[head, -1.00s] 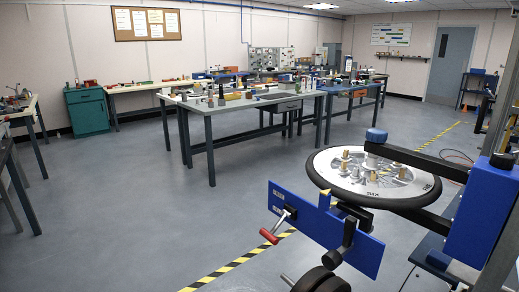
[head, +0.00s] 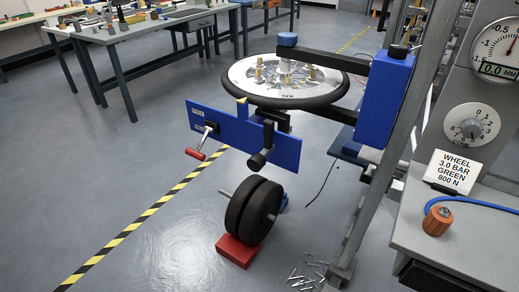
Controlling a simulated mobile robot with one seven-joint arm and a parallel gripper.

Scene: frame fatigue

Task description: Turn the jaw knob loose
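A test stand holds a wheel (head: 262,92) lying flat, with brass and silver fittings on its face. A round blue knob (head: 288,39) sits above the wheel at the end of a black arm. A blue plate (head: 225,127) below the wheel bears a red-handled lever (head: 195,153) and a black cylindrical knob (head: 257,160). No label shows which knob is the jaw knob. My gripper is not in view.
Black weight discs (head: 247,212) stand on a red block (head: 238,251) on the floor. Metal pins lie nearby. Floor at left is open.

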